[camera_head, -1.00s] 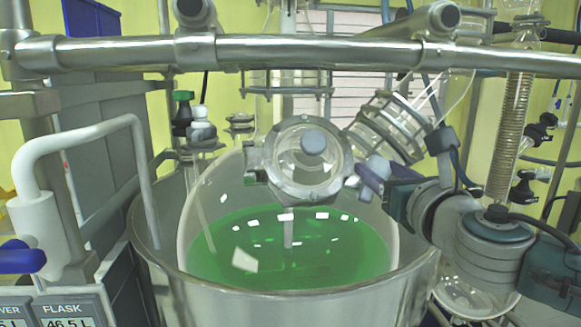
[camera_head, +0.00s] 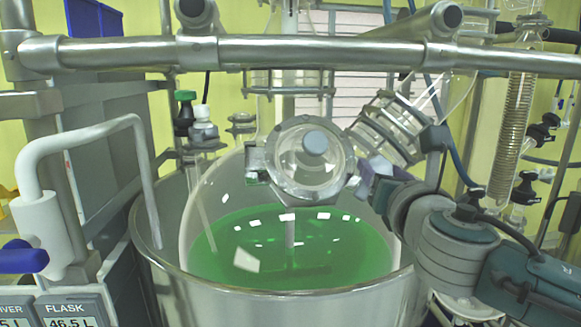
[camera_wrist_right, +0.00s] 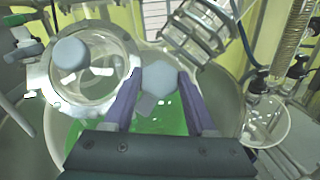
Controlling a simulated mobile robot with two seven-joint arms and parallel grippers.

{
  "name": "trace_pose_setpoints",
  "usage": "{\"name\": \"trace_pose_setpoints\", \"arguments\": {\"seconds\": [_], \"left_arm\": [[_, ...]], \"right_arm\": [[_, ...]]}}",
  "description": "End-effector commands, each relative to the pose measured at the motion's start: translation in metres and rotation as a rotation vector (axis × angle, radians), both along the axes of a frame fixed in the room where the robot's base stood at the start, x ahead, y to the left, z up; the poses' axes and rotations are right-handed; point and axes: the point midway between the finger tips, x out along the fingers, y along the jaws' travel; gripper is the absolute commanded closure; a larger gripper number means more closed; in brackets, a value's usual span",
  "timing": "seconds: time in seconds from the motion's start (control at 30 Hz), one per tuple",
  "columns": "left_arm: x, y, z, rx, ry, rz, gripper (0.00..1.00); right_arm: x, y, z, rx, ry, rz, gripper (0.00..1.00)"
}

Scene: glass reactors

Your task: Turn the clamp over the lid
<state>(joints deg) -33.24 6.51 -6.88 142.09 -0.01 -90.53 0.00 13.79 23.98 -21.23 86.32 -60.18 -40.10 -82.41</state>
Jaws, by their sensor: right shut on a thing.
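The round glass lid (camera_head: 300,158) with its blue-grey knob (camera_head: 316,143) closes the port on the front of the glass reactor. A metal clamp ring (camera_head: 283,190) surrounds it, with a hinge block at its left. My right gripper (camera_head: 368,178) is at the clamp's right side, partly hidden by its own wrist. In the right wrist view, the purple fingers of my right gripper (camera_wrist_right: 157,88) are on either side of a faceted grey clamp knob (camera_wrist_right: 156,76). The lid (camera_wrist_right: 97,70) is just left of the fingers there. My left gripper is not in view.
Green liquid (camera_head: 290,245) fills the lower reactor, which sits in a metal vessel (camera_head: 160,250). A thick metal rail (camera_head: 300,52) crosses above the lid. Another clamped glass neck (camera_head: 390,128) stands close at upper right. A white bent pipe (camera_head: 80,135) is at left.

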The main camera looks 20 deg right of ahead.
Motion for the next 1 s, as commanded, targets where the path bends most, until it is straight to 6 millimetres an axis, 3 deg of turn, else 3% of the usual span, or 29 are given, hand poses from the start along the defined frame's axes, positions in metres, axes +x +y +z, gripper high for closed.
{"name": "trace_pose_setpoints", "arguments": {"seconds": [1.0], "left_arm": [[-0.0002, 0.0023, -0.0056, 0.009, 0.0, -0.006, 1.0]], "right_arm": [[0.0053, 0.0059, 0.0053, 0.715, -0.173, -0.616, 0.99]]}}
